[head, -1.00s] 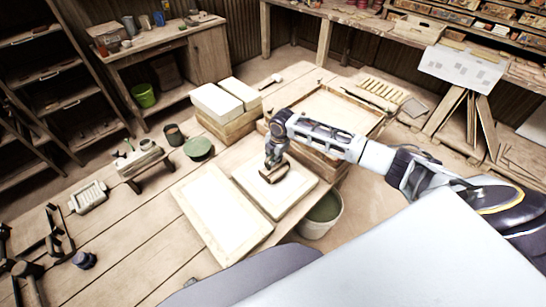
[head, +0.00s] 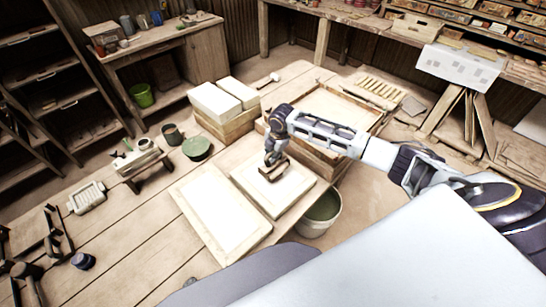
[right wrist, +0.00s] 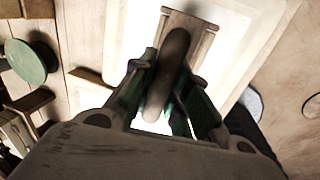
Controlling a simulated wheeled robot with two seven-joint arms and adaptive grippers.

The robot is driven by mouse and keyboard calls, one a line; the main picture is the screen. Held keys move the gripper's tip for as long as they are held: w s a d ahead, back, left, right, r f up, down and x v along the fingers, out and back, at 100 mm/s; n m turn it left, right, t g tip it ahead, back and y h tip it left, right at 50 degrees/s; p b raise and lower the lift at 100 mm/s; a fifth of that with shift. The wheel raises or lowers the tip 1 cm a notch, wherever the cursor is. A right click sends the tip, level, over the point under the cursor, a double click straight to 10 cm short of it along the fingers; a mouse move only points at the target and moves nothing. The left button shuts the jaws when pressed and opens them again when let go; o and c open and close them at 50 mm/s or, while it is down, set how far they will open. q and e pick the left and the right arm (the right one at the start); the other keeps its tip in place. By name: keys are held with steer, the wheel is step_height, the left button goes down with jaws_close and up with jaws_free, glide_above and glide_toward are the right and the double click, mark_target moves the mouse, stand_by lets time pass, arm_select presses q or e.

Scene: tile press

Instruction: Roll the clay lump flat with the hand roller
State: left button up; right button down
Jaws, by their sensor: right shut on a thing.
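My right gripper (head: 272,155) is shut on the handle of the hand roller (head: 272,174), a small brown tool over the pale slab at the middle of the table. In the right wrist view the dark rounded handle (right wrist: 167,75) lies between the two fingers, with a wooden part (right wrist: 200,28) beyond it. The roller is over or on the right-hand white panel (head: 290,195); I cannot tell whether it touches. I cannot pick out the clay lump; it may be hidden or washed out in the bright white. My left gripper is not in view.
A second white-topped board (head: 218,212) lies left of the panel. White blocks (head: 215,101) on wood stand behind, beside a large wooden frame (head: 350,112). A bucket (head: 322,212) stands at the right edge. A green round dish (head: 197,147) and a dark cup (head: 172,134) sit left.

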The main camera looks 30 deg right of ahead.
mark_target(275, 163)
steer(key=shift+r, duration=2.4)
steer(key=shift+f, duration=0.1)
steer(key=shift+t, duration=0.3)
steer(key=shift+s+b+x, duration=0.2)
steer(key=shift+b+x, duration=0.35)
steer(key=shift+x, duration=0.65)
steer(key=shift+s+b+x, duration=0.2)
steer(key=shift+b+x, duration=0.3)
steer(key=shift+x, duration=0.65)
steer(key=shift+f, duration=0.2)
steer(key=shift+f+b, duration=0.4)
steer(key=shift+f, duration=0.7)
steer(key=shift+s, duration=0.15)
steer(key=shift+s+d+p, duration=0.15)
steer(key=shift+s+p, duration=0.2)
steer(key=shift+p, duration=0.25)
steer(key=shift+s+f, duration=0.15)
steer(key=shift+s, duration=0.05)
